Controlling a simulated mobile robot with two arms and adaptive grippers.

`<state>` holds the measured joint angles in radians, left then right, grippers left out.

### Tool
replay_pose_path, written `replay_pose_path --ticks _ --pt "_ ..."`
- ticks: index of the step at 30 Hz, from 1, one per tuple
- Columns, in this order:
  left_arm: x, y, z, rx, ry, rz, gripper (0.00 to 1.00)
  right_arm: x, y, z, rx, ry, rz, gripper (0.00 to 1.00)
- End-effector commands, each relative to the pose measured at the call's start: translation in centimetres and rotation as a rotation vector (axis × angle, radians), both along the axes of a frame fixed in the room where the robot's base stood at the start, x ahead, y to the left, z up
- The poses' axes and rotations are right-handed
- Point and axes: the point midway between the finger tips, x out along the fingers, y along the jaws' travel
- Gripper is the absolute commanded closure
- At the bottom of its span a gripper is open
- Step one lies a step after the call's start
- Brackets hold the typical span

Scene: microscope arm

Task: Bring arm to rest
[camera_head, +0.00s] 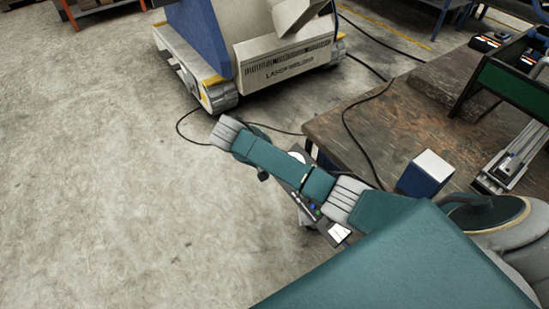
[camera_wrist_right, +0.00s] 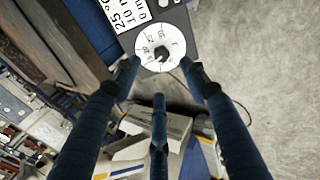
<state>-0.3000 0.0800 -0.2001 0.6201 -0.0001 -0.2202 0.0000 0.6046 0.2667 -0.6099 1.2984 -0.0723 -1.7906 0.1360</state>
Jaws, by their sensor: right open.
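My right arm (camera_head: 275,164), teal with grey ribbed joints, reaches in from the lower right of the head view. In the right wrist view, my right gripper (camera_wrist_right: 160,72) is open, with three dark blue fingers spread and nothing between them. A white round dial with a dark knob (camera_wrist_right: 162,52) is just beyond the fingertips; I cannot tell whether any finger touches it. The dial sits on a dark panel beside a white label (camera_wrist_right: 126,12). In the head view the control panel (camera_head: 339,232) is partly hidden under my right arm. My left gripper is not in view.
A wooden table (camera_head: 375,130) stands to the right, with a blue-and-white box (camera_head: 425,172) and a green-sided rack (camera_head: 515,85). A laser welder (camera_head: 290,65) stands on the floor behind. Cables cross the table and floor. Open concrete floor (camera_head: 90,190) lies left.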

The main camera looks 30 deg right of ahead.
Motion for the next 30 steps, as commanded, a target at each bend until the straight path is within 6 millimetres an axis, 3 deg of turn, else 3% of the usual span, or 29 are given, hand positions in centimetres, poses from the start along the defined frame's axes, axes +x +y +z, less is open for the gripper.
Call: replay_pose_path --ticks 9,11,13,17,21,23,26,30 --pt "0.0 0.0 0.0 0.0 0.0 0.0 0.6 0.0 0.0 -0.1 0.001 0.0 0.001 0.56" --pt "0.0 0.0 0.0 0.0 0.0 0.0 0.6 -0.2 0.0 -0.7 0.006 0.004 0.003 0.56" --pt "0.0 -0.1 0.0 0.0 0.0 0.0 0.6 -0.7 0.2 -2.6 0.024 0.015 0.014 0.56" --pt "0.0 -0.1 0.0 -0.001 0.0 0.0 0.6 -2.9 0.9 -9.3 0.094 0.045 0.048 0.56" --pt "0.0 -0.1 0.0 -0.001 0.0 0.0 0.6 -7.3 2.0 -18.1 0.198 0.07 0.081 0.56" --pt "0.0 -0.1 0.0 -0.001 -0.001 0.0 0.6 -9.7 2.6 -21.5 0.241 0.079 0.09 0.56" --pt "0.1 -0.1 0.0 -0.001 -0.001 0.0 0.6 -14.4 3.4 -27.0 0.31 0.091 0.097 0.56" --pt "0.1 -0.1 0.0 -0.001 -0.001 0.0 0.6 -22.7 4.7 -33.9 0.406 0.099 0.091 0.56"
